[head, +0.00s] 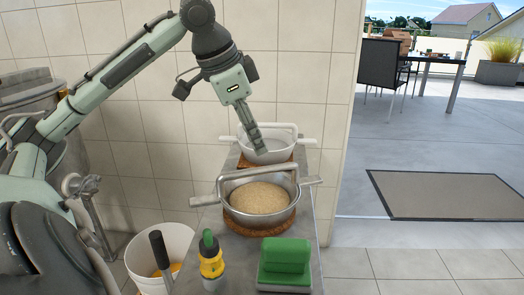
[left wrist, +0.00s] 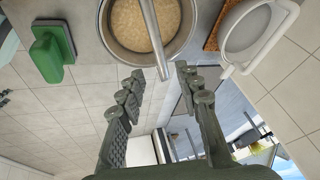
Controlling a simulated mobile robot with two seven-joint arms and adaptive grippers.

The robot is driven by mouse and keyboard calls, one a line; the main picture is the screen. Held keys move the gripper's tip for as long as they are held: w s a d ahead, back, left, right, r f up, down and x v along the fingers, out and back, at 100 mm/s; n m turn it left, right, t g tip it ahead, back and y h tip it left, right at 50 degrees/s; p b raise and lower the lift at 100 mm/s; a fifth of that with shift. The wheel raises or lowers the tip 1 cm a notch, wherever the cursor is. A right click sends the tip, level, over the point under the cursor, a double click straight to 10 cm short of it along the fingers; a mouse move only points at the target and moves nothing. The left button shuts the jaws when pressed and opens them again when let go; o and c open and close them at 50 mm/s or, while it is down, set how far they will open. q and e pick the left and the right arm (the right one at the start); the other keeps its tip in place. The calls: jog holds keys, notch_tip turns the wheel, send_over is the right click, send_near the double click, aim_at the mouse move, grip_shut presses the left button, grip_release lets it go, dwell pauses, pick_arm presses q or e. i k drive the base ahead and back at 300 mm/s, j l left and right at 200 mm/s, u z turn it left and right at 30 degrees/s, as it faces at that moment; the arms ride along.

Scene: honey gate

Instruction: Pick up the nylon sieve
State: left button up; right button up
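The white sieve (head: 277,157), which I take for the nylon sieve, rests at the back of the narrow bench on a brown mat. It has a handle loop on top and side arms; it also shows at the upper right of the left wrist view (left wrist: 247,28). My left gripper (head: 262,150) overlaps the sieve's near side in the head view, and contact cannot be told. In the left wrist view the gripper (left wrist: 160,72) has its fingers spread with nothing between them. My right gripper is in neither view.
A steel sieve or pan with beige grainy contents (head: 258,198) stands in front on another mat. Nearer are a yellow bottle (head: 211,265) and a green block (head: 286,257). A white bucket (head: 145,258) stands left; a tiled wall (head: 320,60) is behind.

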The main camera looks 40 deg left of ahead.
aim_at(280, 143)
jog(key=u, duration=1.35)
